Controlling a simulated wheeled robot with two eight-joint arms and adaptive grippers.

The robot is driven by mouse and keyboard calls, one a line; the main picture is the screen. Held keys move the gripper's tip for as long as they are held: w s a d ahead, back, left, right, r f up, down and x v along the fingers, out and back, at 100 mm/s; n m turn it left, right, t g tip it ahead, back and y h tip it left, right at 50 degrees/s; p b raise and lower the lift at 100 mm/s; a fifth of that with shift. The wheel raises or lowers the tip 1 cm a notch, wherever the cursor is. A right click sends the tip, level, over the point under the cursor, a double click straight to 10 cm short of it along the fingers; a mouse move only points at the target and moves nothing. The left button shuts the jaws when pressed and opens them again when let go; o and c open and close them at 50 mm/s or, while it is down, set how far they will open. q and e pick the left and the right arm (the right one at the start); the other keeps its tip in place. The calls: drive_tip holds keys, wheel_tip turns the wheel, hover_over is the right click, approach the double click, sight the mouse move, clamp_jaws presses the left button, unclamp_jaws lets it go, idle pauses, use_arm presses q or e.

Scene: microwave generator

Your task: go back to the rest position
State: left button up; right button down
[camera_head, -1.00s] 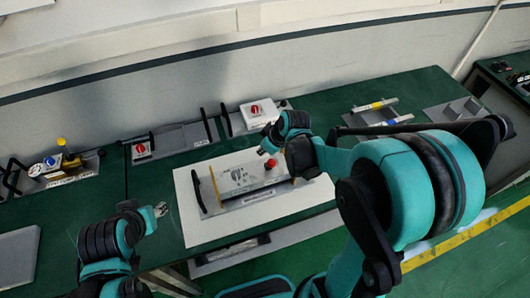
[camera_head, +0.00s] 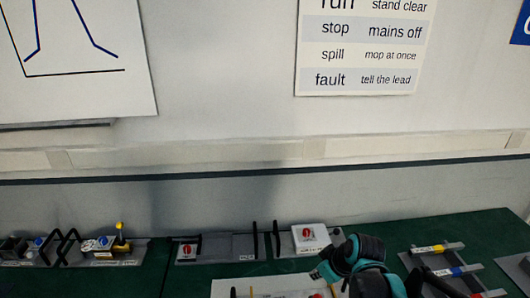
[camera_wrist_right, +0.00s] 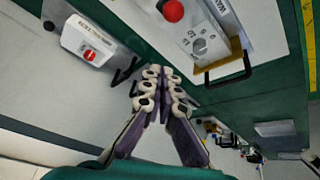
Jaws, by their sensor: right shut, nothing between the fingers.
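My right gripper (camera_head: 322,274) is low in the head view, with its teal wrist over the bench. In the right wrist view its fingers (camera_wrist_right: 160,75) are together, with nothing between them. The grey panel with a dial (camera_wrist_right: 200,46) and a red button (camera_wrist_right: 172,10) lies beyond the fingertips in the wrist view, apart from them. In the head view only a strip of the white sheet (camera_head: 235,287) under it shows; the panel is mostly cut off by the bottom edge. My left gripper is out of view.
The green bench (camera_head: 390,232) runs along the wall. A white box with a red switch (camera_head: 309,238) stands behind my right wrist. A rack with yellow and blue marks (camera_head: 440,262) is at the right.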

drive_tip(key=s+f+m+t+h+b, duration=0.2)
drive_tip(key=s+f+m+b, duration=0.5)
drive_tip(key=s+f+b, duration=0.5)
drive_tip(key=f+b, duration=0.1)
drive_tip(key=b, duration=0.1)
drive_tip(key=shift+s+b, duration=0.35)
drive_tip(key=shift+d, duration=0.1)
